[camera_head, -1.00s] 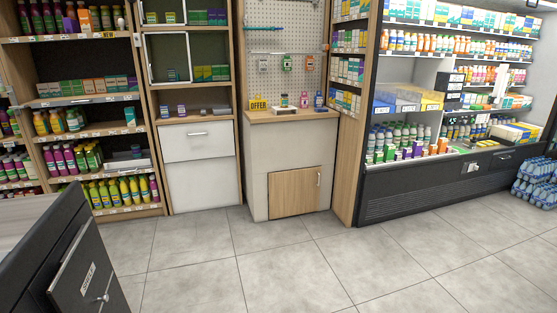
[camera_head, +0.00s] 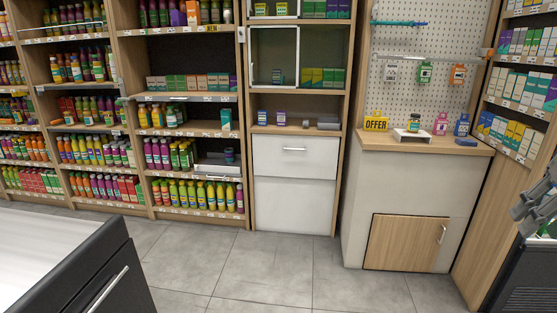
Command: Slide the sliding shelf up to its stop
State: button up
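I cannot tell for certain which part is the sliding shelf. A shelf with a pale grey front edge (camera_head: 190,98) stands out slightly from the wooden shelving left of the white cabinet. A row of small boxes (camera_head: 190,82) stands on it, and bottles stand on the shelf below. Grey jointed parts that look like my gripper (camera_head: 532,203) show at the right edge, cut off by the frame. They are far from that shelf, and I cannot make out whether the fingers are open or shut. I see nothing held.
A dark counter with a pale top (camera_head: 60,262) takes up the lower left. A white drawer cabinet (camera_head: 295,190) stands in the middle. A pegboard counter with a wooden door (camera_head: 403,243) stands right. Clear tiled floor (camera_head: 250,270) lies in front of the shelving.

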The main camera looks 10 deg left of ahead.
aim_at(223, 87)
jog(key=i+u, duration=0.2)
jog(key=i, duration=0.35)
jog(key=i+u, duration=0.2)
jog(key=i, duration=0.35)
jog(key=i+l+u, duration=0.2)
jog(key=i, duration=0.4)
jog(key=i+l+u, duration=0.2)
jog(key=i, duration=0.3)
jog(key=i+u, duration=0.4)
jog(key=i+l+u, duration=0.15)
jog(key=i+u, duration=0.2)
jog(key=i, duration=0.2)
jog(key=i+l+u, duration=0.25)
jog(key=i+u, duration=0.15)
jog(key=i+l+u, duration=0.4)
